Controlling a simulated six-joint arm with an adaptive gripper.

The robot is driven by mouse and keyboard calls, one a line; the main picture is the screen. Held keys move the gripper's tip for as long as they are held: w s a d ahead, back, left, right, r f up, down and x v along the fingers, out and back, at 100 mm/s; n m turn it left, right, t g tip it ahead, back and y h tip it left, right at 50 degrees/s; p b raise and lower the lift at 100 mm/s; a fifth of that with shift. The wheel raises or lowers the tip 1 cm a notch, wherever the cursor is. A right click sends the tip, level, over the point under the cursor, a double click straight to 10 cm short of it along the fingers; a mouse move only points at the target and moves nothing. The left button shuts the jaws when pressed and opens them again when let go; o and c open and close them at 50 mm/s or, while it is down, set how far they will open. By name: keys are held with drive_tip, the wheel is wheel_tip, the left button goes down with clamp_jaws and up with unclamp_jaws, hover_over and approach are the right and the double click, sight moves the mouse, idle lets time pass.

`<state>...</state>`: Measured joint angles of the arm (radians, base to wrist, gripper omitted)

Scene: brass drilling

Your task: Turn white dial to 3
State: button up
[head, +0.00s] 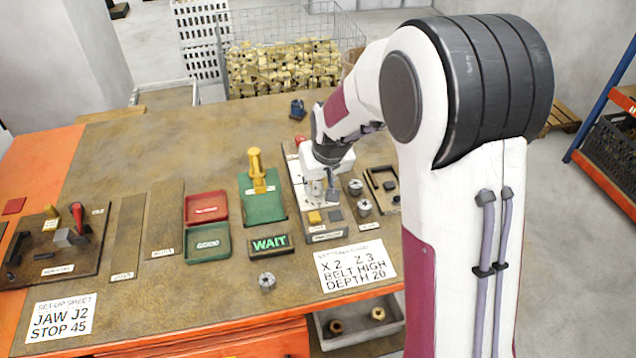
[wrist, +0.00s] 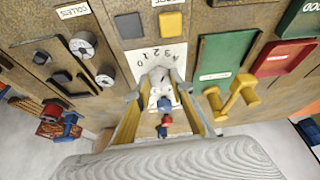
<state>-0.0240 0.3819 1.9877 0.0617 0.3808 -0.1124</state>
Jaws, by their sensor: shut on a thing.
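The white dial (wrist: 158,80) sits on a pale panel (wrist: 135,62) with a printed arc of digits at its far side in the wrist view. My gripper (wrist: 157,92) has one finger on each side of the dial and is shut on it. Which digit the dial points to cannot be told. In the head view my gripper (head: 331,180) reaches down onto the panel, and the dial there is hidden or too small to make out.
A green plate with a yellow lever (head: 256,170) stands left of the panel. Round metal pieces (head: 360,196) lie close on the right.

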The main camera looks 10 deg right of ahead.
drive_tip(key=shift+m, duration=0.5)
idle(0.3)
drive_tip(key=o, duration=1.1)
drive_tip(key=v, duration=1.2)
drive_tip(key=shift+a, duration=0.25)
